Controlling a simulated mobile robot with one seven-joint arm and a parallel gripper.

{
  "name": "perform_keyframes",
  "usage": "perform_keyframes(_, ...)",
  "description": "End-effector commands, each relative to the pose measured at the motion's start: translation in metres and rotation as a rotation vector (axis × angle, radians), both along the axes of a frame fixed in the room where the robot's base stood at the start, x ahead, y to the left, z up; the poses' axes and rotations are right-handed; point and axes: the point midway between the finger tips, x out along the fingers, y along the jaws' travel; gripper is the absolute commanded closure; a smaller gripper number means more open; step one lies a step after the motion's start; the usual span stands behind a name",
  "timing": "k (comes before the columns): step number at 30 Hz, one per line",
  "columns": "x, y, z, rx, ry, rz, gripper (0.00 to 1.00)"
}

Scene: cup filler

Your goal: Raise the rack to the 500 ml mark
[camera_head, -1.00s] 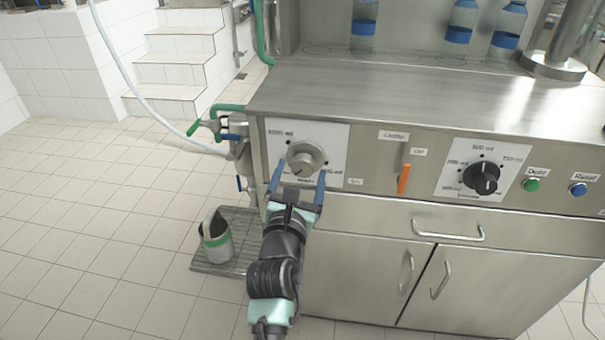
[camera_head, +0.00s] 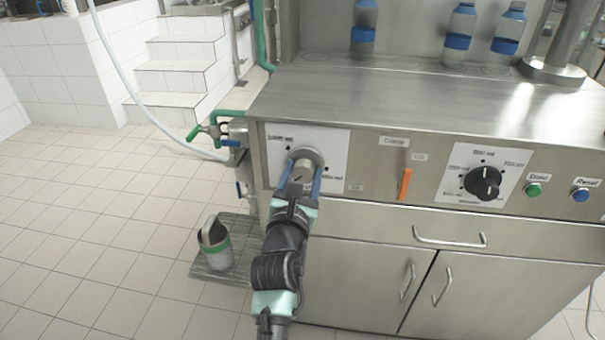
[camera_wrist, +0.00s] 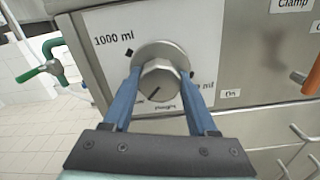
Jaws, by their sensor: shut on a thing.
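The silver height knob (camera_head: 306,158) sits on a white dial plate (camera_head: 334,141) at the left of the steel panel. The knob also shows in the wrist view (camera_wrist: 161,82), with a dark pointer line toward its lower left. The plate reads "1000 ml" at the upper left; the label at its right is partly covered and ends in "ml". My gripper (camera_head: 302,178) is at the knob, its blue fingers shut on either side of it; it also shows in the wrist view (camera_wrist: 160,92). No rack is clearly seen.
An orange clamp lever (camera_head: 405,184), a black dial (camera_head: 482,182), a green button (camera_head: 534,190) and a blue button (camera_head: 579,194) lie to the right. Pipes with a green valve handle (camera_head: 194,133) stick out at the left. A drawer handle (camera_head: 450,239) is below.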

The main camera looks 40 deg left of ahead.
Motion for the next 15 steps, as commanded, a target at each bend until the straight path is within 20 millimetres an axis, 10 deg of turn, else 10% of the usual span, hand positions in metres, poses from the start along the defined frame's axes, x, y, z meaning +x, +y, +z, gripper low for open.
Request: perform_keyframes(15, -0.0004, 0.0000, 0.0005, 0.101, 0.063, 0.000, 0.97)
